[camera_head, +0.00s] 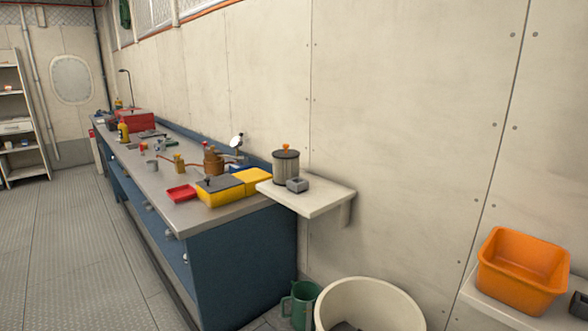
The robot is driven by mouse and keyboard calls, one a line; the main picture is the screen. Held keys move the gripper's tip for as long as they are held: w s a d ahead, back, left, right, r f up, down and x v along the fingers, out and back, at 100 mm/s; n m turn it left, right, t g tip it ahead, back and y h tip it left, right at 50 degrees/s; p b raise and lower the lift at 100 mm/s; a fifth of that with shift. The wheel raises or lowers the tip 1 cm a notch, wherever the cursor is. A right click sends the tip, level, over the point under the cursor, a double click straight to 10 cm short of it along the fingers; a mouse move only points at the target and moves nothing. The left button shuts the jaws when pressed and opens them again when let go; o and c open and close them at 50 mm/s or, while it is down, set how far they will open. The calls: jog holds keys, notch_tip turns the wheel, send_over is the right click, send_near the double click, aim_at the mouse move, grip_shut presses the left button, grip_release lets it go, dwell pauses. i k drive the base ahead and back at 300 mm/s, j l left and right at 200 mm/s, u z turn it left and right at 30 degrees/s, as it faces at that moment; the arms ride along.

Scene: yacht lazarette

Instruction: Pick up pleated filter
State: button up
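A grey cylinder with fine vertical ribs and a dark top, which looks like the pleated filter (286,169), stands upright on a small pale wall shelf (321,199) at the end of the bench. A small orange piece (285,147) shows at its top; I cannot tell whether it is attached. A small grey box (297,185) sits close in front of the filter, at its lower right. My gripper is not in view.
A long blue bench (238,262) runs left, with yellow bins (221,194), a red tray (181,193) and a red toolbox (136,120). A cream tub (372,291) and green jug (303,300) stand below the shelf. An orange bin (520,272) is at right. Floor at left is clear.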

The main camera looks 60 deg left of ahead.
aim_at(285, 160)
jog(key=u, duration=2.05)
jog(key=i+j+z, duration=0.15)
jog(key=z, duration=0.6)
jog(key=i+j+z, duration=0.25)
jog(key=j, duration=0.2)
jog(key=j+z, duration=0.2)
jog(key=j, duration=0.25)
jog(key=i+j+z, duration=0.1)
jog(key=j+z, duration=0.15)
jog(key=j, duration=0.2)
